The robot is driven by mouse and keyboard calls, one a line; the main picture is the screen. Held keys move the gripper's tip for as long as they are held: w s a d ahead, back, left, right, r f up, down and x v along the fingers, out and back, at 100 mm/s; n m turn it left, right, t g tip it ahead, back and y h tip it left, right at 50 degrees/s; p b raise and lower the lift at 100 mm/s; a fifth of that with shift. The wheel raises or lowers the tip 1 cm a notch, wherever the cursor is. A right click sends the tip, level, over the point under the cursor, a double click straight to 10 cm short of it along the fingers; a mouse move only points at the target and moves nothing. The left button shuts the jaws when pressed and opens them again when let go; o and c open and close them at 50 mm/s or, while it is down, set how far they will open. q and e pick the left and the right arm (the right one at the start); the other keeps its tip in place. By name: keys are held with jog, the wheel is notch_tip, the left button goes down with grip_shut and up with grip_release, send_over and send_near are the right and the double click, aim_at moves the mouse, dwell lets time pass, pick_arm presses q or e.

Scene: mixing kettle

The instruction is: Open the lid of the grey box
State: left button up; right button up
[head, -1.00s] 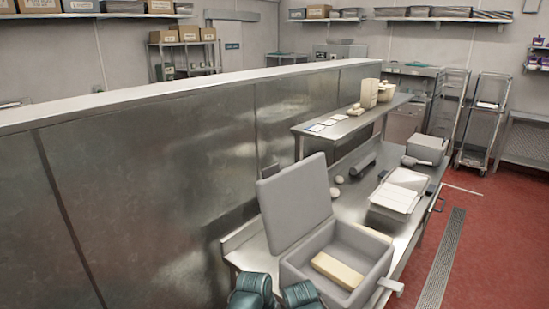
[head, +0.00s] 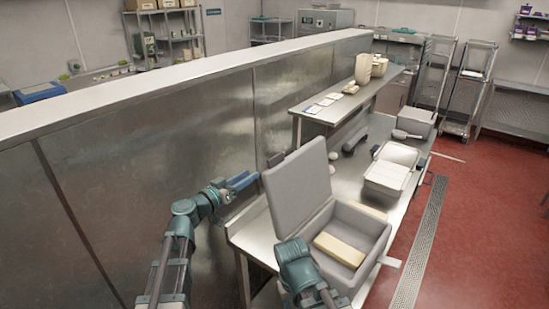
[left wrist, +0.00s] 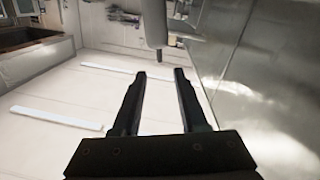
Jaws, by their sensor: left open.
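The grey box (head: 352,268) stands on the near end of the steel table. Its lid (head: 297,186) stands raised on the box's left side, leaning back, so the inside is exposed. A pale beige block (head: 340,250) lies in the box. My left gripper (head: 243,182) is to the left of the lid, apart from it, by the steel partition. In the left wrist view its two fingers (left wrist: 160,75) are spread with nothing between them. My right arm shows at the box's near left corner and partly hides it; its gripper is not visible.
A steel partition (head: 150,150) runs along the left. Farther along the table (head: 345,185) are a lidded white container (head: 388,172), a smaller grey box (head: 416,122) and a dark cylinder (head: 355,137). Red floor (head: 475,220) is open on the right.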

aim_at(283, 154)
pick_arm(q)
jog(key=x, duration=1.3)
jog(key=shift+w+d, duration=0.2)
jog(key=shift+d, duration=0.1)
grip_shut()
dwell(0.9)
